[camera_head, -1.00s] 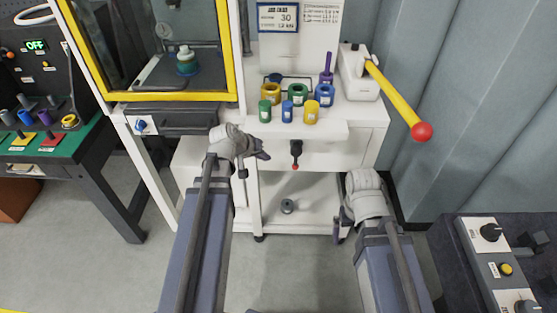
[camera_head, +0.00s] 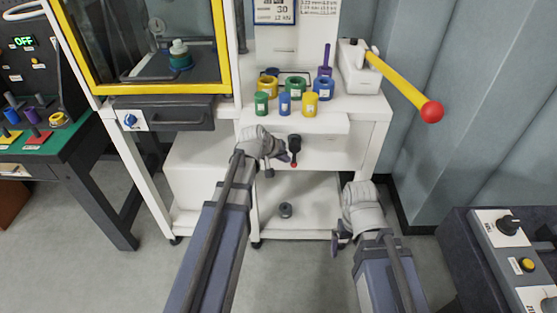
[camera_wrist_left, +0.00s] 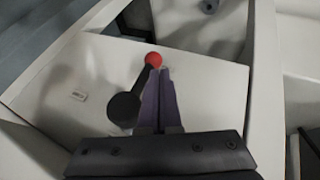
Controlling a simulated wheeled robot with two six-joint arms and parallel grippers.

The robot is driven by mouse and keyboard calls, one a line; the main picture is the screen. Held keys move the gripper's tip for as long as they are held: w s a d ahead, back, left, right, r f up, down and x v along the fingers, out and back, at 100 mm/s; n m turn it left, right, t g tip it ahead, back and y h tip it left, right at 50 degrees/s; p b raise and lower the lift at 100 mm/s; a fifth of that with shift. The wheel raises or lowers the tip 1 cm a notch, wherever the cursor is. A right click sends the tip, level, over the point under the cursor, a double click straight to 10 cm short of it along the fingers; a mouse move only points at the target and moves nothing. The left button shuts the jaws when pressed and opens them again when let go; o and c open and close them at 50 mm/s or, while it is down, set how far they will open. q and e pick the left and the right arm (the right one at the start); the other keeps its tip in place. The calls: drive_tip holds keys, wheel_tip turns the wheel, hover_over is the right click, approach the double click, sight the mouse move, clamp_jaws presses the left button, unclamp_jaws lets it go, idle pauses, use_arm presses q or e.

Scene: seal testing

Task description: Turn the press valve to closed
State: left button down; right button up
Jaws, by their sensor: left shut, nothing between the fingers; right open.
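The press valve (camera_head: 295,146) is a black lever with a red ball tip on the white front panel of the press stand. Its handle points down in the head view. In the left wrist view, the valve's black hub (camera_wrist_left: 123,110) and red ball sit just left of my fingers. My left gripper (camera_head: 286,155) is shut and empty, with its fingertips (camera_wrist_left: 160,74) close beside the lever; I cannot tell if they touch it. My right gripper (camera_head: 338,243) hangs low in front of the stand's lower shelf, away from the valve.
Several coloured cylinders and rings (camera_head: 295,86) stand on the shelf above the valve. A yellow press lever with a red knob (camera_head: 432,111) juts out at the right. A yellow-framed cabinet (camera_head: 150,92) stands at the left. A small dark ring (camera_head: 285,210) lies on the lower shelf.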

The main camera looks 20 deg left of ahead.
sight(294, 163)
use_arm(q)
drive_tip(key=shift+d, duration=0.1)
idle(0.3)
drive_tip(key=shift+d+f+h+b, duration=0.1)
drive_tip(key=shift+f+h+b, duration=0.1)
drive_tip(key=shift+h+b, duration=0.25)
drive_tip(key=d+t+h+b, duration=0.1)
drive_tip(key=h+b, duration=0.1)
drive_tip(key=b, duration=0.1)
drive_tip(key=f+n+t+h+b, duration=0.1)
drive_tip(key=b, duration=0.3)
drive_tip(key=w+d+n+t+h+b, duration=0.1)
drive_tip(key=h+b, duration=0.1)
drive_tip(key=b, duration=0.2)
drive_tip(key=shift+d+f+h, duration=0.3)
drive_tip(key=shift+f+h, duration=0.05)
drive_tip(key=shift+f, duration=0.05)
drive_tip(key=shift+w+d+r+n+t+h+b, duration=0.15)
drive_tip(key=shift+d+r+n+t+h+b, duration=0.55)
drive_tip(key=shift+b, duration=0.9)
drive_tip(key=shift+w+d+r+n+t+h+b, duration=0.2)
drive_tip(key=shift+d+n+t+h+b, duration=0.5)
drive_tip(key=shift+b, duration=0.9)
drive_tip(key=shift+w+d+r+n+t+h+b, duration=0.1)
drive_tip(key=shift+d+r+n+t+h+b, duration=0.3)
drive_tip(key=shift+t+h+b, duration=0.9)
drive_tip(key=shift+r+g, duration=0.15)
drive_tip(key=shift+g, duration=0.35)
